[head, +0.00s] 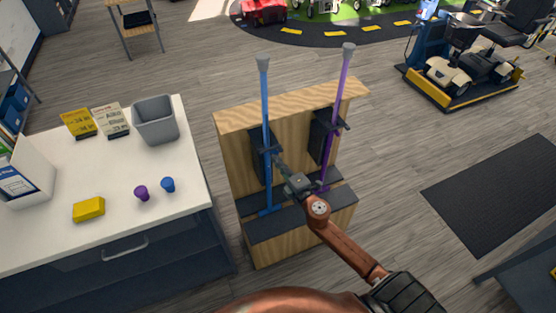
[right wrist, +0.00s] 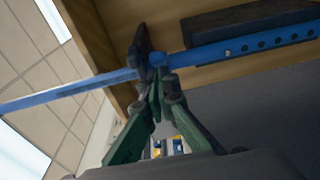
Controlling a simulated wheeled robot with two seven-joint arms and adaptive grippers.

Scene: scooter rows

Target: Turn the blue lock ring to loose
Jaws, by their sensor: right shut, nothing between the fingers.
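The blue pole (head: 266,115) stands upright in a wooden stand (head: 235,125), with a grey knob on top. In the right wrist view the pole (right wrist: 75,90) runs across the picture, with a row of holes on its wider part. A small blue piece, apparently the lock ring (right wrist: 157,60), sits where the thin and wide parts meet, beside a dark bracket. My right gripper (head: 279,160) is at the pole's middle. Its fingers (right wrist: 156,84) are shut with nothing between them, their tips at or just by the ring. Contact and the ring's setting cannot be told. My left gripper is out of view.
A purple pole (head: 340,90) stands to the right in the same stand. A white-topped table (head: 110,215) at left holds a grey bin (head: 155,119), a yellow block (head: 89,209) and purple and blue caps.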

